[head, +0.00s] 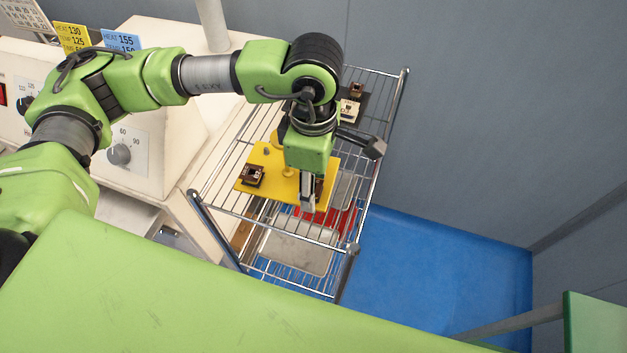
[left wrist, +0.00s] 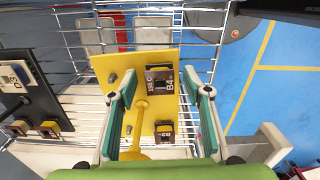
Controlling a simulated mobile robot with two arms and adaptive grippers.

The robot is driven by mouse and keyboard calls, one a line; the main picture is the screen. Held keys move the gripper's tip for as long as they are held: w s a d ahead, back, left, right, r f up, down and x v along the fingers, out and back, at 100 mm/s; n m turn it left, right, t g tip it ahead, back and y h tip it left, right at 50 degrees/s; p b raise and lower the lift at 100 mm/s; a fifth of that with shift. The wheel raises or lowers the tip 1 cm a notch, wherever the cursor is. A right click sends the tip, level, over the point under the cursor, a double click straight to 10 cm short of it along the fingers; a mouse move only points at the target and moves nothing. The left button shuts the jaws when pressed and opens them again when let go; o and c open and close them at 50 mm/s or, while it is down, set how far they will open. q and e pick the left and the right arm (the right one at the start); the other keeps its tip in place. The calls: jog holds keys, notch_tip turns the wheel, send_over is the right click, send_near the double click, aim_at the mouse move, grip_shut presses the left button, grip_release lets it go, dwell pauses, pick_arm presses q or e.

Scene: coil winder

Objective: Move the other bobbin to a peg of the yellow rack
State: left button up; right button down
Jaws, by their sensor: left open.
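The yellow rack (head: 262,160) lies flat on a wire shelf; it also shows in the left wrist view (left wrist: 108,63). One brown bobbin (head: 252,174) sits at its left side, low in the left wrist view (left wrist: 164,132). A second dark brown bobbin (head: 319,186) is mostly hidden by my gripper. In the left wrist view, a dark piece with a B4 label (left wrist: 160,86) appears between the fingers. Two grey pegs (left wrist: 112,77) stand bare. My left gripper (head: 307,205) is open above the rack's right end; contact is unclear. My right gripper is out of view.
A black rack (left wrist: 38,95) with brown bobbins lies beside the yellow one. A yellow knobbed post (left wrist: 141,105) stands mid-rack, close to one finger. Metal trays (head: 298,250) sit below the wire shelf (head: 225,190). A white machine (head: 150,150) stands left.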

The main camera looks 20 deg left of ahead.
pick_arm(q)
notch_tip(320, 180, up, 12)
dwell(0.5)
jog(key=shift+d, duration=0.1)
